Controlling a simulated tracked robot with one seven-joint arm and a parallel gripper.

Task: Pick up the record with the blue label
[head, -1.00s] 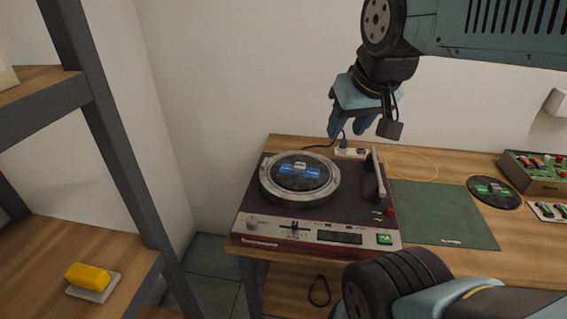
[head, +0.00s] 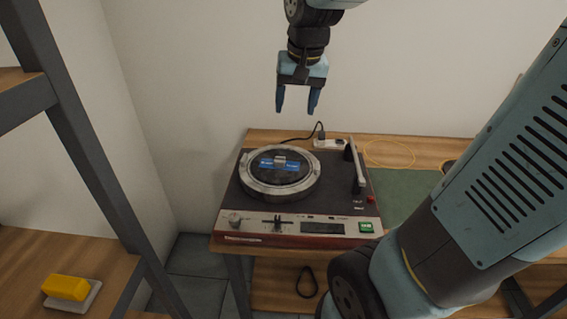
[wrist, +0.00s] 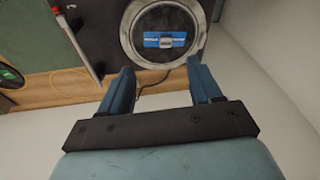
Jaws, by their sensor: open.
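The black record with the blue label (head: 266,172) lies on the platter of the turntable (head: 250,206). A small light block-shaped piece sits at its centre. In the wrist view the record (wrist: 150,55) shows at the top, with its blue label crossing the middle. My gripper (head: 298,110) is open and empty, pointing down above and behind the platter, well clear of it. Its two fingers also show in the wrist view (wrist: 160,80), with the record beyond them. The upper edge of the platter is cut off in that view.
The tonearm (head: 354,165) stands along the turntable's right side. A power strip (head: 330,144) and cable lie behind it. A green mat (head: 405,190) lies to the right, partly hidden by my arm. A shelf with a yellow block (head: 66,287) is at the left.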

